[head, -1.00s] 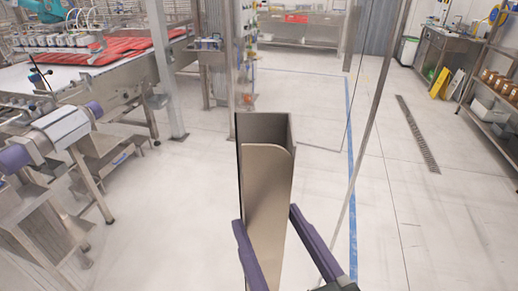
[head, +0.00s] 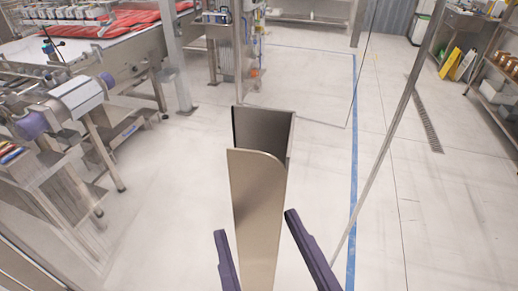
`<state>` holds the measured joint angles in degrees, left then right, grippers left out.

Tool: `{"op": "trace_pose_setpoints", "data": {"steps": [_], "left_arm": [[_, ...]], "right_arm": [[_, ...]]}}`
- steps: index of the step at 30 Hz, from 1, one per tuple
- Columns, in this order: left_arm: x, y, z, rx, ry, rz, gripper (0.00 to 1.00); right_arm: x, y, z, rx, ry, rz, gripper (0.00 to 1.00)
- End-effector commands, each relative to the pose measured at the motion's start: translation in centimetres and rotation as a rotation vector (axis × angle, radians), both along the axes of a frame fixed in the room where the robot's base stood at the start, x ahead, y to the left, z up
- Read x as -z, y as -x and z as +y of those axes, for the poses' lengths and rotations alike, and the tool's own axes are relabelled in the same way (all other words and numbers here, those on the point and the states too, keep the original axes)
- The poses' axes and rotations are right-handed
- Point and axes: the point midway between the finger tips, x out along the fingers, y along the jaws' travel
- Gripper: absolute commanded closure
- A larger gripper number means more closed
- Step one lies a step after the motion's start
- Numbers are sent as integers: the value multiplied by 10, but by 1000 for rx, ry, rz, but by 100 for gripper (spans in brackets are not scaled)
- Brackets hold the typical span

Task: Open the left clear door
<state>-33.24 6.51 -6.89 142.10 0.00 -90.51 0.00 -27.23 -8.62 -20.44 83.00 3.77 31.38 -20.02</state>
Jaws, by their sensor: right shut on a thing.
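The clear door is see-through; a slim grey metal edge (head: 385,150) that appears to belong to it slants down the right of the head view. A bent sheet-metal handle (head: 257,200), an upright channel with a rounded front corner, stands in the middle of the picture. My right gripper (head: 265,250) has its two purple fingers on either side of the lower part of this handle and is shut on it. The fingertips point up the picture. How the handle joins the door cannot be made out. My left gripper is not in view.
Shelves with boxes (head: 500,80) are at the far right. Pale floor (head: 310,90) with a blue line (head: 354,150) is clear beyond the handle.

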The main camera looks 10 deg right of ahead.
Motion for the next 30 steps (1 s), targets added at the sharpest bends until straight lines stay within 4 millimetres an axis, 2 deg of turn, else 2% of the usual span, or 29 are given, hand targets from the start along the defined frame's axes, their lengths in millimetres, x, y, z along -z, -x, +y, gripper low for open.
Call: {"op": "trace_pose_setpoints", "data": {"steps": [1,4,11,21,25,30], "left_arm": [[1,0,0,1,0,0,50],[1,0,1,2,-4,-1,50],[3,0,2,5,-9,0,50],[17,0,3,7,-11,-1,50],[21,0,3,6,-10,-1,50],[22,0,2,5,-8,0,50]], "right_arm": [[2,2,9,-22,1,11,24],[2,2,9,-22,-1,11,14],[3,11,6,-21,-1,13,14],[4,74,-14,-13,2,10,14],[3,90,-19,-11,3,8,14],[0,97,-21,-9,4,2,14]]}}
